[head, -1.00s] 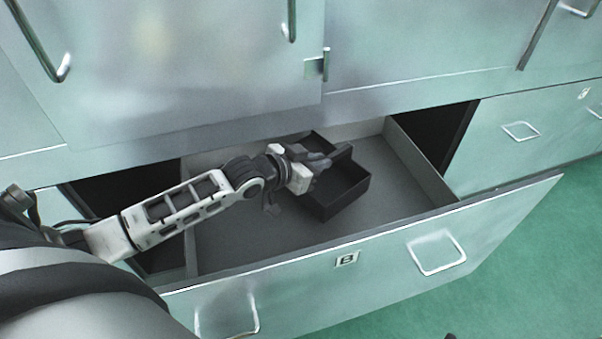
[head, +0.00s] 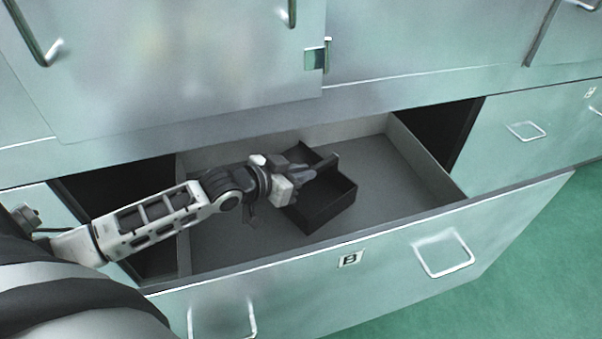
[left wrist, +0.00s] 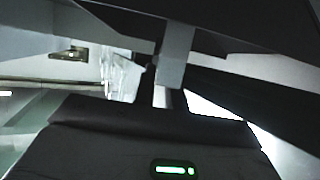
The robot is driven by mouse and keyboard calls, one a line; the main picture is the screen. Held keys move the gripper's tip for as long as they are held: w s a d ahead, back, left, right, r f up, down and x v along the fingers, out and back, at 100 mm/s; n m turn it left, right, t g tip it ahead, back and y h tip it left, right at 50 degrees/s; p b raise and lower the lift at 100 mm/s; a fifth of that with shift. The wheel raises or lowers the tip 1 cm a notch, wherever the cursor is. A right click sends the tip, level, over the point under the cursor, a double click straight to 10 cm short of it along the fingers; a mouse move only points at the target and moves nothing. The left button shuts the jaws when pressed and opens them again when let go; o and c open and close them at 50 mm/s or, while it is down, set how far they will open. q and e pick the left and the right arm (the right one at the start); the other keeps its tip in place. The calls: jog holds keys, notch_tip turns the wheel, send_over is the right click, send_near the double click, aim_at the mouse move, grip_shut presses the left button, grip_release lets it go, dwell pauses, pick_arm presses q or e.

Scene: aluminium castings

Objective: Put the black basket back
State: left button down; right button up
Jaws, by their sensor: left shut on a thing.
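The black basket (head: 327,208) is an open rectangular box inside the pulled-out drawer (head: 411,181) marked B. My left gripper (head: 322,166) reaches in from the left and is shut on the basket near its back edge. The fingers hide part of the basket's rim. In the left wrist view dark surfaces fill most of the picture, and the grip itself is hard to make out. I cannot tell whether the basket touches the drawer floor. My right gripper is not in view.
The drawer front (head: 300,290) with two metal handles stands toward me. A cabinet door (head: 180,60) hangs above the drawer at the back. The drawer floor is bare on the right and front left. Green floor (head: 540,260) shows at the lower right.

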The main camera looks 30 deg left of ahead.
pick_arm(q)
jog(key=c, duration=1.5)
grip_release()
jog(key=shift+f, duration=0.1)
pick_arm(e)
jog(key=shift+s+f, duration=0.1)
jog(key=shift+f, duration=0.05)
pick_arm(q)
jog(key=shift+o, duration=0.2)
